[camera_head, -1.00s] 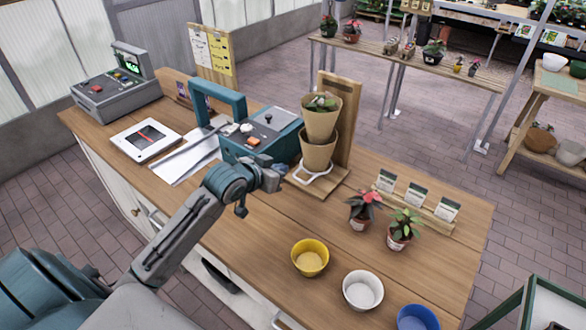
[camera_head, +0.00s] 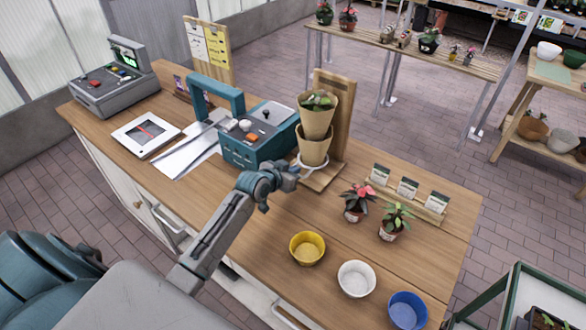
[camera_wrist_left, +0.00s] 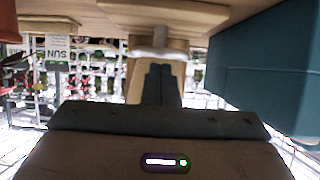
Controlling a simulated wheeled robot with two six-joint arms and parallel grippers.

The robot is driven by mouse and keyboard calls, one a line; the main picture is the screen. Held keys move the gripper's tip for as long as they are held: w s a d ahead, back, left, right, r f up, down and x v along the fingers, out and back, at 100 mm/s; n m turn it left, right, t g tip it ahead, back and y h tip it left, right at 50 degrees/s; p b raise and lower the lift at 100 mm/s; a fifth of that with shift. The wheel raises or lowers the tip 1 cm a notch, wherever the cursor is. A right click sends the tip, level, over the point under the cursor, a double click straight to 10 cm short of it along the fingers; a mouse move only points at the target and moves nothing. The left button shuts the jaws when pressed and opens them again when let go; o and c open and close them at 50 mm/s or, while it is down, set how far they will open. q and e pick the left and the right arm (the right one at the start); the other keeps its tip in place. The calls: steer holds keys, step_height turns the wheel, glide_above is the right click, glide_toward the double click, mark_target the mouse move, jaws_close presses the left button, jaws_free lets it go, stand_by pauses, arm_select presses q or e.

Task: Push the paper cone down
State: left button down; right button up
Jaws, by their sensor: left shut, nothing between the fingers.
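Two brown paper cones stand stacked in a wooden stand in the head view. The upper cone (camera_head: 319,120) holds a small green plant, and the lower cone (camera_head: 313,148) sits in the stand's pale ring (camera_head: 312,165). My left gripper (camera_head: 290,172) is shut and empty, just left of the ring and below the lower cone's rim. In the left wrist view the shut fingers (camera_wrist_left: 164,82) point towards a tan cone surface, partly hidden behind them. I cannot tell whether they touch it. My right gripper is in neither view.
A teal machine (camera_head: 257,140) stands close left of the stand. Two potted plants and yellow (camera_head: 306,248), white (camera_head: 356,279) and blue (camera_head: 407,311) bowls are on the right of the wooden counter (camera_head: 270,225).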

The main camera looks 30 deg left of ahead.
arm_select(q)
steer(key=shift+f, duration=0.15)
steer(key=shift+f+b, duration=0.25)
steer(key=shift+b, duration=0.05)
step_height(320, 180, down, 4)
steer(key=b, duration=0.2)
steer(key=shift+b, duration=0.4)
